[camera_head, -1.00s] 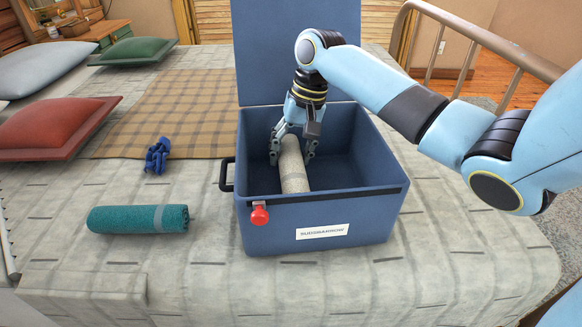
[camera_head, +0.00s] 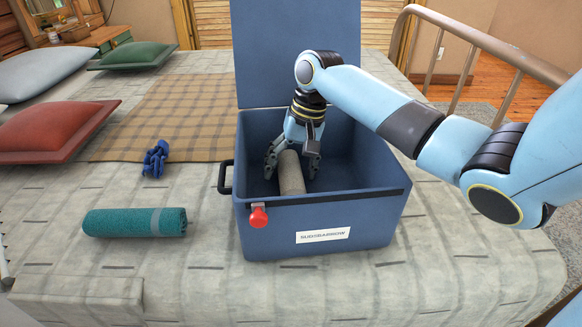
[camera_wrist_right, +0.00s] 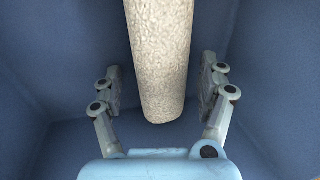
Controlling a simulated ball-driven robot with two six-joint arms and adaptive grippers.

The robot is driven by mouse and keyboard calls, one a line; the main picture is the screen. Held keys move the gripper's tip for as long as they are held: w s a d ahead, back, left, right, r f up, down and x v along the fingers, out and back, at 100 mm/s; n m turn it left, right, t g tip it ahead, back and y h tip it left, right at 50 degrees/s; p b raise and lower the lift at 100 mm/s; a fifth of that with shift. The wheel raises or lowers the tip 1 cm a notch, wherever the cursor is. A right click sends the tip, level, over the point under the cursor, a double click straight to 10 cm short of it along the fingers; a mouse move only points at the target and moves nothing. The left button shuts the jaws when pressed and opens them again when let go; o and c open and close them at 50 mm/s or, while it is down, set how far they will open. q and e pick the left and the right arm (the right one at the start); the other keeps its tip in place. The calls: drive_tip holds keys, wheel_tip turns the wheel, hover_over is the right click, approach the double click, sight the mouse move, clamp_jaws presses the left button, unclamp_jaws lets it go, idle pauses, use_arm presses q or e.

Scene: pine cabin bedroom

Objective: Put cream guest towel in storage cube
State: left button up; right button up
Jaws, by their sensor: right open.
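The cream guest towel (camera_head: 291,174) is rolled up inside the blue storage cube (camera_head: 376,210), whose lid stands open at the back. My right gripper (camera_head: 290,170) is down inside the cube with its fingers on either side of the towel's far end. In the right wrist view the towel (camera_wrist_right: 160,60) lies between the open fingers, with a gap on both sides. The cube's front wall hides the towel's lower near end in the head view. My left gripper is not in view.
A rolled teal towel (camera_head: 134,222) lies on the bed left of the cube. A small blue object (camera_head: 155,158) lies behind it near a plaid blanket (camera_head: 185,110). Red (camera_head: 50,132) and green (camera_head: 135,53) pillows are at the left. A metal bed rail (camera_head: 480,40) runs at the right.

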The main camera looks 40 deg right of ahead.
drive_tip(key=p+v, duration=0.5)
drive_tip(key=v, duration=0.7)
